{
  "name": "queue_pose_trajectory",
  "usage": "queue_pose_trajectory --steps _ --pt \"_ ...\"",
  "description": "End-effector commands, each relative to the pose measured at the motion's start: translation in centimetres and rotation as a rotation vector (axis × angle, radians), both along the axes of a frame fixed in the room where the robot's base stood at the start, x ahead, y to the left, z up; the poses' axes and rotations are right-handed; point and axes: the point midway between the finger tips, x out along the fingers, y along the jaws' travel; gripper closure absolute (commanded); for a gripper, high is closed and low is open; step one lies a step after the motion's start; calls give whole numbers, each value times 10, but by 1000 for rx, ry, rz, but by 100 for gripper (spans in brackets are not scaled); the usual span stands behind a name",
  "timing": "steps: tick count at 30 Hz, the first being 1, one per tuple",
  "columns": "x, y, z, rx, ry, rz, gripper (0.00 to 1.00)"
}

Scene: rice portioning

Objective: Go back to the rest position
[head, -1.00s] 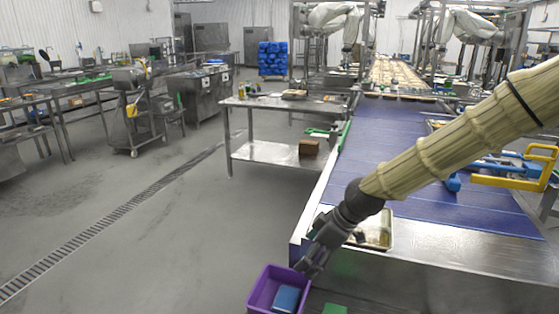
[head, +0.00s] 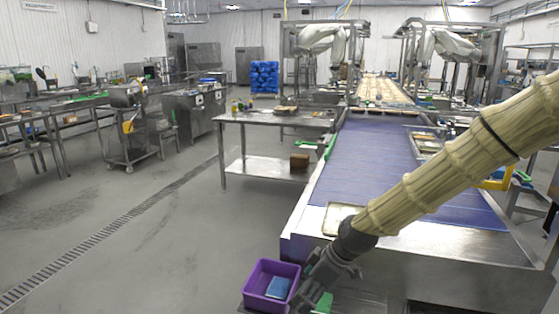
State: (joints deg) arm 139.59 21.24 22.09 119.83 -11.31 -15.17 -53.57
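My arm, in a ribbed beige sleeve, reaches in from the right of the head view and slants down to the left. My gripper (head: 318,290) is at the bottom, just right of a purple bin (head: 262,268) and partly in front of its right side. The fingers are dark and small, and I cannot tell whether they are open or shut. I see no object clearly held. A blue item (head: 278,287) lies inside the purple bin.
The steel conveyor with its blue belt (head: 365,160) runs away behind my arm. A tray (head: 338,216) lies at its near left corner, partly hidden by my arm. A green item (head: 323,303) is beside my gripper. A steel table (head: 270,118) stands left; the floor (head: 170,250) there is open.

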Motion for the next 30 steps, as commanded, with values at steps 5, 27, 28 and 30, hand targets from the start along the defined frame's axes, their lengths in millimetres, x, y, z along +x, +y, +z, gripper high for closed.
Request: queue_pose_trajectory --steps 5,27,28,30 --pt "-14 -2 -38 -7 53 -74 0" --pt "-211 -82 -284 -174 382 -767 0" --pt "-222 -88 -291 -185 390 -797 0" --pt "-248 -99 -306 -212 405 -866 0"
